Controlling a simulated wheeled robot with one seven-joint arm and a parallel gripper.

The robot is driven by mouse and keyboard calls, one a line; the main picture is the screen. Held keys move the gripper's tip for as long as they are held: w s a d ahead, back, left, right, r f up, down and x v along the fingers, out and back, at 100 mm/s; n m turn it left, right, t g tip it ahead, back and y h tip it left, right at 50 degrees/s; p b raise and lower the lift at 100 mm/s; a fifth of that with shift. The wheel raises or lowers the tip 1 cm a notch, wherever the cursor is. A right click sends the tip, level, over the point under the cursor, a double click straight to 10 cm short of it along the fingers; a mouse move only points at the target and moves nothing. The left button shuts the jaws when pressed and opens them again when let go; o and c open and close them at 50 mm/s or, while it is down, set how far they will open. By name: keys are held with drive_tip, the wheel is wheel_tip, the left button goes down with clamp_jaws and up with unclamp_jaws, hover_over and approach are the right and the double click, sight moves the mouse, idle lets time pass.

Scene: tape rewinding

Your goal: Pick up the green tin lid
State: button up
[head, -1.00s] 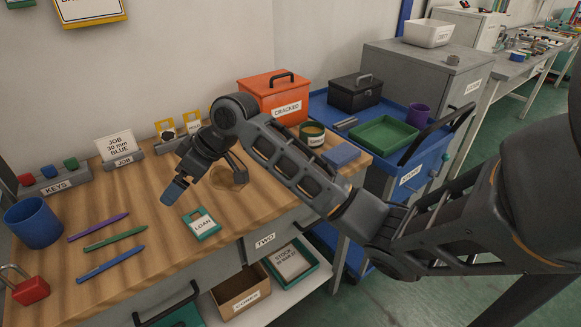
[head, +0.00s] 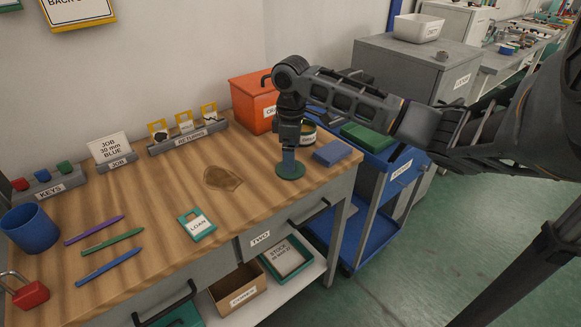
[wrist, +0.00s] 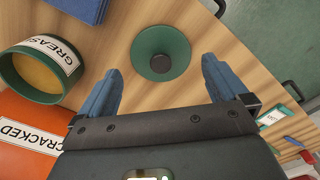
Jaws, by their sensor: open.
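The green tin lid (wrist: 150,40) is a round disc with a dark knob at its middle. It lies flat on the wooden bench. In the head view the lid (head: 283,174) is near the bench's right part, partly covered by the fingers. My gripper (head: 289,158) points straight down above it. In the wrist view my gripper (wrist: 160,70) is open, with blue fingers apart and nothing between them. The lid shows just ahead of the fingertips there, between their lines. I cannot tell the exact height gap.
The grease tin (wrist: 45,70) and the orange CRACKED box (head: 250,100) stand close behind. A blue block (head: 332,153) lies to the right of the lid.

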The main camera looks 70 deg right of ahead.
drive_tip(key=shift+f, duration=1.8)
drive_tip(key=shift+w, duration=0.1)
drive_tip(key=c, duration=0.8)
drive_tip(key=shift+r, duration=0.1)
